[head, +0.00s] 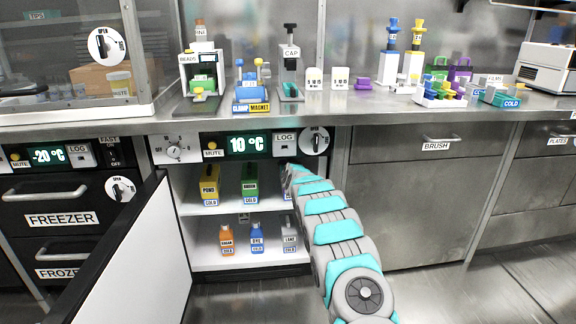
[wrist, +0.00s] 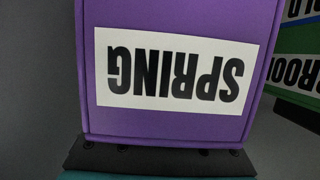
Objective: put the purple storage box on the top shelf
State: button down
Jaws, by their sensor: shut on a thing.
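The purple storage box (wrist: 90,70) fills the middle of the wrist view, its white SPRING label upside down. My gripper (wrist: 160,158) is shut on it; a dark jaw edge runs along the box's lower side in that view. The top shelf (head: 225,208) holds a yellow POND box (head: 209,186) and a green BROOK box (head: 250,184). The green box also shows beside the purple one in the wrist view (wrist: 300,65). I cannot tell whether the purple box rests on the shelf.
The lower shelf (head: 240,262) holds an orange bottle (head: 227,240), a blue bottle (head: 257,238) and a white bottle (head: 289,236). The open fridge door (head: 135,260) stands at left. The counter (head: 330,108) above carries several lab items.

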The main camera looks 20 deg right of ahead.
jog(key=shift+f, duration=0.2)
grip_release()
jog(key=shift+r, duration=0.1)
